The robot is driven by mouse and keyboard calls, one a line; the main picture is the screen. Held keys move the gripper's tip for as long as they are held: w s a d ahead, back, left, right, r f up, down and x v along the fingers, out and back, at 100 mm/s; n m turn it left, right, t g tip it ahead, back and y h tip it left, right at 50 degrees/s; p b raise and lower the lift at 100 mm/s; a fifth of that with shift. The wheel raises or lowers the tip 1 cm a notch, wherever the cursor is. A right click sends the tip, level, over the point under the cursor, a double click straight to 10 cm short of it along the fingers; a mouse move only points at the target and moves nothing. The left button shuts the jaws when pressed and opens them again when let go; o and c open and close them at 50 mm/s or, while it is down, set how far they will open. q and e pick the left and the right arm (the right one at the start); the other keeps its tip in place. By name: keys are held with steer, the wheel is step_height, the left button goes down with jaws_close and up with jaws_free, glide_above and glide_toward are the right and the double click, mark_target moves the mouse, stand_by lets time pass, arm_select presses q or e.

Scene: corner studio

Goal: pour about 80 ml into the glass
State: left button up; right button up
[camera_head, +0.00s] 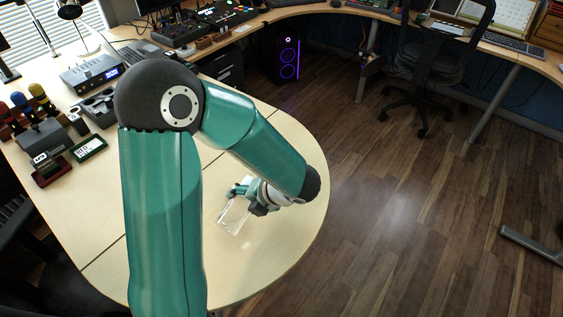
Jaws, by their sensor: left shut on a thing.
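My left gripper (243,197) is low over the rounded end of the light wooden table (285,235). It is shut on a clear, see-through vessel (234,220). The vessel looks tilted in the picture; I cannot tell whether it is the glass or a pouring container, or whether it touches the table. No liquid can be made out in it. No second vessel is visible; my left arm covers much of the table. My right gripper is not in view.
Several microphones with coloured tops (38,92), small dark boxes and a green-framed display (88,147) stand at the table's left. A grey audio unit (92,73) is behind them. The table's right end is clear. An office chair (440,70) stands beyond the open floor.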

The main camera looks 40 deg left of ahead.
arm_select(q)
steer(key=shift+w+f+t+b, duration=0.1)
steer(key=shift+f+t+b, duration=0.2)
steer(key=shift+f+b, duration=0.15)
steer(key=shift+w+r+t+b, duration=0.1)
steer(key=shift+w+t+b, duration=0.05)
steer(key=shift+t+b, duration=0.2)
steer(key=w+t+b, duration=0.1)
steer(key=b, duration=0.1)
steer(key=r+n+t+b, duration=0.1)
steer(key=b, duration=0.1)
steer(key=w+n+t+b, duration=0.1)
steer(key=shift+w+a+r+t+y+b, duration=0.15)
steer(key=shift+w+a+t+y+b, duration=0.1)
steer(key=shift+w+y+b, duration=0.15)
steer(key=n+t+b, duration=0.1)
steer(key=b, duration=0.3)
steer(key=n+t+y+b, duration=0.1)
steer(key=t+b, duration=0.1)
steer(key=b, duration=0.2)
steer(key=w+n+t+b, duration=0.1)
steer(key=t+b, duration=0.1)
steer(key=b, duration=0.3)
steer(key=shift+r+y, duration=0.2)
steer(key=shift+y, duration=0.2)
steer(key=shift+w+r+t+b, duration=0.1)
steer(key=shift+r+t+b, duration=0.1)
steer(key=shift+t+b, duration=0.4)
